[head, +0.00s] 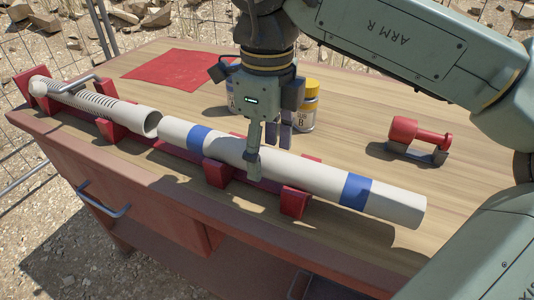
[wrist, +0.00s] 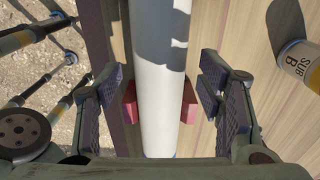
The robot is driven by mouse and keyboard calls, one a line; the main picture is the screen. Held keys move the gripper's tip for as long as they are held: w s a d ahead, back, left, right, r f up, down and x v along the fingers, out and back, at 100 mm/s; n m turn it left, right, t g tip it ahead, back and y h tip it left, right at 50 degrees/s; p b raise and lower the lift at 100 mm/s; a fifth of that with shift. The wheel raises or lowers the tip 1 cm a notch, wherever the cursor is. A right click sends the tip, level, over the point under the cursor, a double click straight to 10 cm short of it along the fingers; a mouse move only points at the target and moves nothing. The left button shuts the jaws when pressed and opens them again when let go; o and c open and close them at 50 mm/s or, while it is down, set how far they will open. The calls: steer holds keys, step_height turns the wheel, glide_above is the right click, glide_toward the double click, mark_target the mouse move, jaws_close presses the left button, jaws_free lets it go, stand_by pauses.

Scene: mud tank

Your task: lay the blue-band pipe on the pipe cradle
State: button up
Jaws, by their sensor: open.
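The blue-band pipe (head: 310,174), pale with two blue bands, lies lengthwise near the bench's front edge. It appears to rest in the red blocks of the pipe cradle (head: 294,203). My gripper (head: 269,152) is directly above the pipe's middle, pointing down. In the wrist view the pipe (wrist: 160,110) runs between the two open fingers (wrist: 162,85), with a gap on each side. Red cradle parts (wrist: 190,102) show on both sides of the pipe. The gripper hides part of the pipe in the head view.
A slotted pale pipe (head: 95,105) lies at left in line with the blue-band pipe, their ends close together. Yellow-capped bottle B (head: 304,105) and another bottle (head: 233,103) stand behind my gripper. A red tool (head: 417,138) sits at right; a red sheet (head: 180,70) lies at back.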

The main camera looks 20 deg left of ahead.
step_height(320, 180, up, 10)
steer(key=shift+r, duration=0.25)
